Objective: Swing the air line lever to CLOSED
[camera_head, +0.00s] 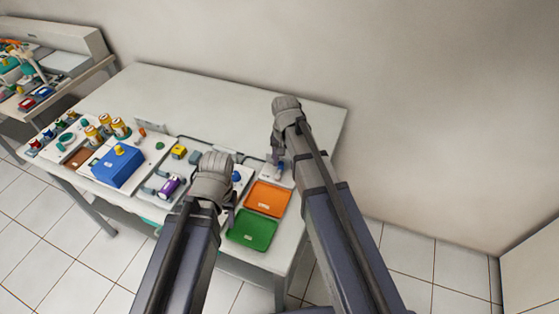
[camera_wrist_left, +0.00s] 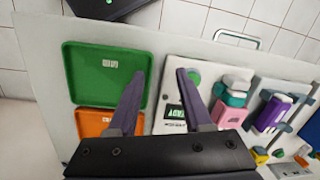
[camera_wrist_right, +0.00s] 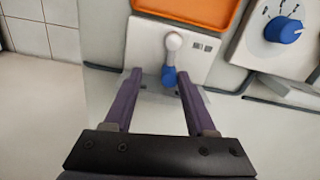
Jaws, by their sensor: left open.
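The air line lever (camera_wrist_right: 171,60) sits on a pale plate (camera_wrist_right: 142,40). It has a white round pivot, and its blue handle points down toward my right gripper in the right wrist view. The blue part also shows in the head view (camera_head: 280,170). My right gripper (camera_wrist_right: 157,80) is open, its two fingers apart on either side of the blue tip, with no clear contact. The small label beside the pivot is too small to read. My left gripper (camera_wrist_left: 152,85) is open and empty above the table, between the green tray and a READY panel (camera_wrist_left: 173,119).
An orange tray (camera_head: 267,198) and a green tray (camera_head: 252,229) lie near the lever plate. A blue knob (camera_wrist_right: 284,29) is on a panel to its right. A blue box (camera_head: 118,166) and several bottles stand at left. The table's back is clear.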

